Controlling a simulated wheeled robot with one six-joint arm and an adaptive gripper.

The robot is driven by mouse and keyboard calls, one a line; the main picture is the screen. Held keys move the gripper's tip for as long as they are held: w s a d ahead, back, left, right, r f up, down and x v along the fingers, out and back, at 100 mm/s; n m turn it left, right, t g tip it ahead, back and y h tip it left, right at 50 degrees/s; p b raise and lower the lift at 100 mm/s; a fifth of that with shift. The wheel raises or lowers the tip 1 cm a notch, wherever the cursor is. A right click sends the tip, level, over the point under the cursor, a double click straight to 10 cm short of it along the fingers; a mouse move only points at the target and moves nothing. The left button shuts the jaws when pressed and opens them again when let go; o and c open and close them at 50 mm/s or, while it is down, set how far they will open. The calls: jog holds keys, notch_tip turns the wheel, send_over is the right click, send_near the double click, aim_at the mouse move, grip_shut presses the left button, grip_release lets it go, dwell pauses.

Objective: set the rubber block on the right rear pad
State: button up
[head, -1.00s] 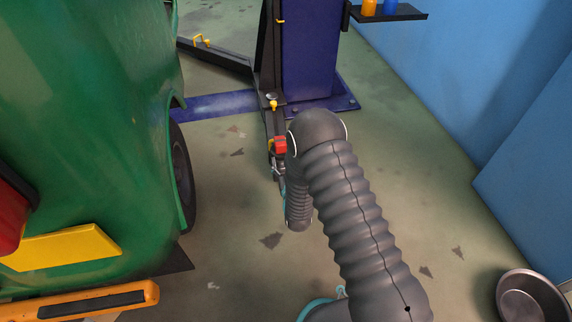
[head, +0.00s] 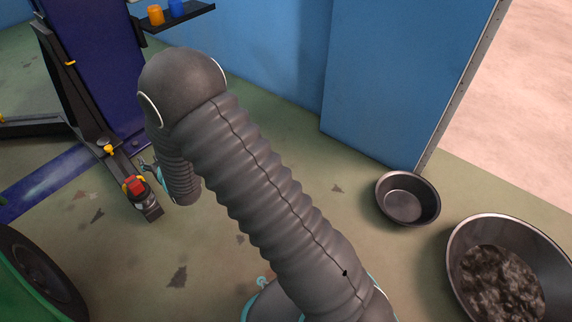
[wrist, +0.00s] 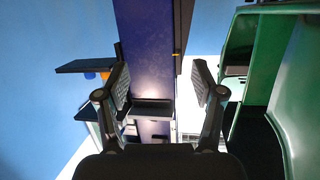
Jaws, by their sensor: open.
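A red block (head: 134,186), which looks like the rubber block, sits on the yellow-edged pad (head: 124,187) at the near end of a black lift arm (head: 122,170). My gripper (head: 146,165) shows only in small part in the head view, just right of and beyond the block, with the rest hidden behind my arm. In the wrist view my gripper (wrist: 162,82) is open, with nothing between its fingers. The block is not seen in the wrist view.
The dark blue lift post (head: 105,70) stands at the back left. A green vehicle with a wheel (head: 40,275) is at the lower left. A shelf (head: 178,18) holds an orange and a blue cup. Two metal basins (head: 408,198) lie at the right, the larger (head: 505,275) holding dark stuff.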

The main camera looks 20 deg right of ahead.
jog(key=s+d+r+m+g+h, duration=0.15)
jog(key=s+d+r, duration=0.35)
jog(key=d+r, duration=0.5)
jog(key=s+d+r+m+g+h, duration=0.1)
jog(key=s+d+r+g+h, duration=0.15)
jog(key=s+d+r, duration=0.45)
jog(key=s+d+r+g, duration=0.1)
jog(key=s+d, duration=0.3)
jog(key=s, duration=0.4)
jog(key=s+d+r+m+g+h, duration=0.1)
jog(key=s+d+r+g, duration=0.1)
jog(key=s+d, duration=0.3)
jog(key=s+d+r+g+h, duration=0.1)
jog(key=s+d+r, duration=0.2)
jog(key=s, duration=0.8)
jog(key=shift+s+d+m, duration=0.25)
jog(key=shift+d+m, duration=0.1)
jog(key=shift+d, duration=0.8)
notch_tip(320, 180, up, 9)
jog(key=p, duration=0.9)
jog(key=shift+r, duration=0.15)
